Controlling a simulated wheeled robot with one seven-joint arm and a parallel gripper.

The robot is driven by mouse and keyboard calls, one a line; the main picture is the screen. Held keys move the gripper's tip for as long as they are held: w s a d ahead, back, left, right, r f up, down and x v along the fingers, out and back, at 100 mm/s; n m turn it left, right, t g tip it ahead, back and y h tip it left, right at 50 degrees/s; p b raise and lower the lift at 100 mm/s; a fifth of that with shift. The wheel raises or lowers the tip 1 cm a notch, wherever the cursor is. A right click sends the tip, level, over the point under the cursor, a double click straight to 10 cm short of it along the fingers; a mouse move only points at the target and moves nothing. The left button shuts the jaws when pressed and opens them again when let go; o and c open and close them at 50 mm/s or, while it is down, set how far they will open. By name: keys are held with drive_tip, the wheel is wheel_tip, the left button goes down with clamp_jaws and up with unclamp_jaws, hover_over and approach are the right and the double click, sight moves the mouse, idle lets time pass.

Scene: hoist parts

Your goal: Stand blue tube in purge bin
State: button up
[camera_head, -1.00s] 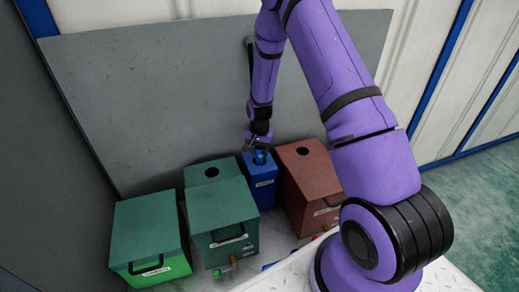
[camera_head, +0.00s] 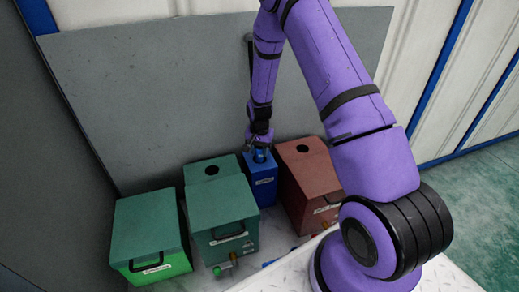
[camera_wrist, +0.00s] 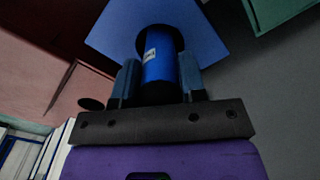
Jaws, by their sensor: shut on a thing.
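My gripper (camera_wrist: 158,88) is shut on a blue tube (camera_wrist: 160,60), which carries a small white label. In the head view the tube (camera_head: 260,156) is upright below my gripper (camera_head: 259,148), at the top of the blue bin (camera_head: 263,187). In the wrist view the tube's far end overlaps the dark round hole in the blue bin's top (camera_wrist: 105,35). How deep the tube sits in the hole is hidden. The bin labels are too small to read, so I cannot tell which one says purge.
A red-brown bin (camera_head: 304,165) stands close right of the blue bin. Green bins (camera_head: 222,215) stand on the left, one with a round hole. A grey panel (camera_head: 180,90) rises behind. Small coloured pieces (camera_head: 226,266) lie in front.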

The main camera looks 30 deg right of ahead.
drive_tip(key=shift+f, duration=0.1)
drive_tip(key=o, duration=1.1)
wheel_tip(320, 180, up, 11)
drive_tip(key=shift+r, duration=0.1)
drive_tip(key=s+a+r+n+t, duration=0.1)
drive_tip(key=s+a+r+n, duration=0.3)
drive_tip(key=r, duration=0.8)
drive_tip(key=s+a+r+t, duration=0.1)
drive_tip(key=s+r+t, duration=0.1)
drive_tip(key=s+r, duration=0.75)
drive_tip(key=shift+s+a+r+n+t, duration=0.35)
drive_tip(key=shift+s+a+r+n, duration=0.4)
drive_tip(key=shift+s+r, duration=2.05)
drive_tip(key=shift+s+a+r+n+t, duration=0.45)
drive_tip(key=shift+s+r+n, duration=0.8)
drive_tip(key=shift+s, duration=2.65)
drive_tip(key=shift+s+a+r+n+t, duration=0.3)
drive_tip(key=shift+s+a+r+n, duration=0.25)
drive_tip(key=shift+s+r, duration=2.4)
